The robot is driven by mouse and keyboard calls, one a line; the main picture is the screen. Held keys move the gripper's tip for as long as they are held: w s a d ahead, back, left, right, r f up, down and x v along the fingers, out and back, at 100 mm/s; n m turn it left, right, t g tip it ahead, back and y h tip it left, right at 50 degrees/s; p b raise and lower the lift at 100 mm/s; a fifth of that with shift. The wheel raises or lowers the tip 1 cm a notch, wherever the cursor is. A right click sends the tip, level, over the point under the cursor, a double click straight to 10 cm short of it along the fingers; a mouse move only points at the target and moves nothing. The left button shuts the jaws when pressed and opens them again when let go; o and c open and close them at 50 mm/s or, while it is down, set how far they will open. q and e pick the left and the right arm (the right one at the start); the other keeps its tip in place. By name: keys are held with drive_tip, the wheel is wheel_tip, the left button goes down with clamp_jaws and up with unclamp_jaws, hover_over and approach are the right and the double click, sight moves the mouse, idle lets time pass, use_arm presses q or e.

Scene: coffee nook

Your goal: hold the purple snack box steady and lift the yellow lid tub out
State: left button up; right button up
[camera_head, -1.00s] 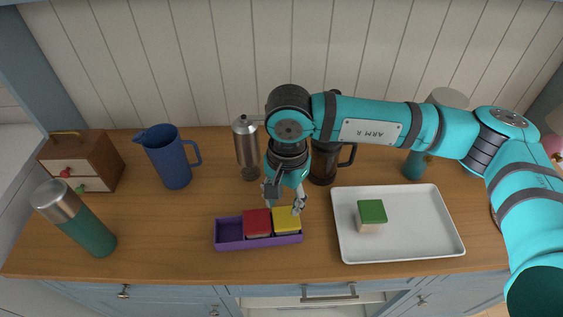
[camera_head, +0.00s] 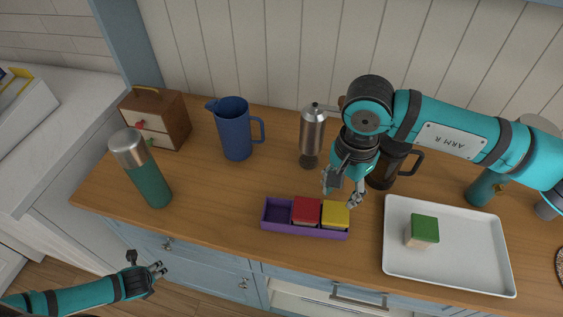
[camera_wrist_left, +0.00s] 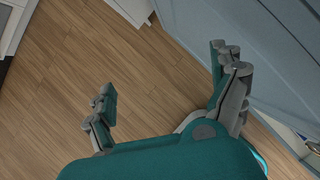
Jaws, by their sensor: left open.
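The purple snack box (camera_head: 290,229) lies on the wooden counter near its front edge. The yellow lid tub (camera_head: 336,215) sits in its right part and the red lid tub (camera_head: 306,210) in the middle; the left compartment is empty. My right gripper (camera_head: 342,194) points down just behind and above the yellow lid tub, fingers apart, holding nothing visible. I cannot tell whether it touches the tub. My left gripper (camera_head: 156,270) is open and empty, low in front of the counter's cabinets; its spread fingers also show in the left wrist view (camera_wrist_left: 165,95) over the floor.
A white tray (camera_head: 450,273) with a green lid tub (camera_head: 424,231) is right of the box. A blue pitcher (camera_head: 234,130), silver grinder (camera_head: 312,135), dark press (camera_head: 384,172) and teal flask (camera_head: 150,178) stand around. Counter left of the box is clear.

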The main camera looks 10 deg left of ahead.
use_arm(q)
drive_tip(key=w+a+r+m+y, duration=0.2)
drive_tip(key=a+r, duration=0.2)
drive_tip(key=r, duration=0.6)
drive_tip(key=w+a+r+m+g+y, duration=0.15)
drive_tip(key=a+r, duration=0.25)
drive_tip(key=r, duration=0.7)
drive_tip(key=w+a+r+m+y, duration=0.15)
drive_tip(key=a+r, duration=0.25)
drive_tip(key=r, duration=0.6)
drive_tip(key=w+d+r+n+t+h, duration=0.1)
drive_tip(key=w+d+r+n+h, duration=0.1)
drive_tip(key=w+d+r+n, duration=0.45)
drive_tip(key=w+d+r+n+t+h, duration=0.1)
drive_tip(key=w+d+r+h, duration=0.15)
drive_tip(key=r, duration=0.75)
drive_tip(key=s+d+r+n+t+h, duration=0.1)
drive_tip(key=d+r+h, duration=0.1)
drive_tip(key=d+r, duration=0.5)
drive_tip(key=s+d+r+n+t+h, duration=0.1)
drive_tip(key=d+r+h, duration=0.15)
drive_tip(key=r, duration=0.75)
drive_tip(key=n+g, duration=0.3)
drive_tip(key=g, duration=0.2)
hover_over(282, 218)
wheel_tip(282, 218, down, 22)
wheel_tip(282, 218, down, 17)
drive_tip(key=shift+f, duration=0.1)
